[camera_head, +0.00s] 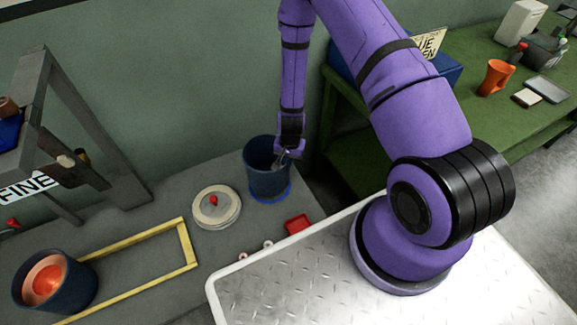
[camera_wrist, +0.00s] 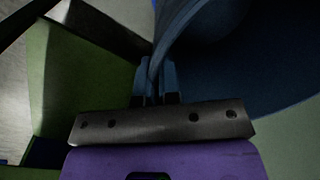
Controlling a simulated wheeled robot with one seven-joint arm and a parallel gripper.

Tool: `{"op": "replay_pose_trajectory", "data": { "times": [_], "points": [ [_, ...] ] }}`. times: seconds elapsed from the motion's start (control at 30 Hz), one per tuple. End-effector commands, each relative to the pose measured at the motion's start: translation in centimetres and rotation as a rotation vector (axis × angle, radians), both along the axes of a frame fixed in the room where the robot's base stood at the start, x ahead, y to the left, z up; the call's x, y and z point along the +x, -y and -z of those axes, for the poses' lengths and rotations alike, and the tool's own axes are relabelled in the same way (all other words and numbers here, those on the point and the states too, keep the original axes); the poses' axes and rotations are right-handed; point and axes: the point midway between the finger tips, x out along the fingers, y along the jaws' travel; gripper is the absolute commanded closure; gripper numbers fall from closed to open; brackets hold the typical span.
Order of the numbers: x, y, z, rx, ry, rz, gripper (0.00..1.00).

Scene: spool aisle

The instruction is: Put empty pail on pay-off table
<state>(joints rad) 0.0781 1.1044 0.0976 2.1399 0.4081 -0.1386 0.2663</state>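The empty pail (camera_head: 262,180) is dark blue, upright, at the centre of the head view, on or just above a bright blue ring on the grey surface. My gripper (camera_head: 285,157) reaches down at its right rim. In the wrist view the pail (camera_wrist: 240,65) fills the upper right, and its wall runs between the two fingers of my gripper (camera_wrist: 155,82), which look closed on it. The inside bottom of the pail is dark. No label names the pay-off table; a green table (camera_head: 475,120) stands at the right.
A second blue pail (camera_head: 80,290) with a glowing orange content stands lower left, beside a yellow frame (camera_head: 140,237). A round pale lid (camera_head: 230,212) and a red tray (camera_head: 298,224) are near the pail. The green table carries an orange cup (camera_head: 495,78), boxes and a blue bin.

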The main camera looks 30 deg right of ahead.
Motion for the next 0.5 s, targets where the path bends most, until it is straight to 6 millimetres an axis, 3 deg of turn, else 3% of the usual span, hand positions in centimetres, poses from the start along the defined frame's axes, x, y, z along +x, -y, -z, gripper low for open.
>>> {"op": "replay_pose_trajectory", "data": {
  "times": [0.33,0.5],
  "points": [
    [-0.1,-0.1,3.1,0.001,-0.002,0.001,1.00],
    [-0.1,-0.1,3.5,0.001,-0.001,0.000,1.00]
  ]
}}
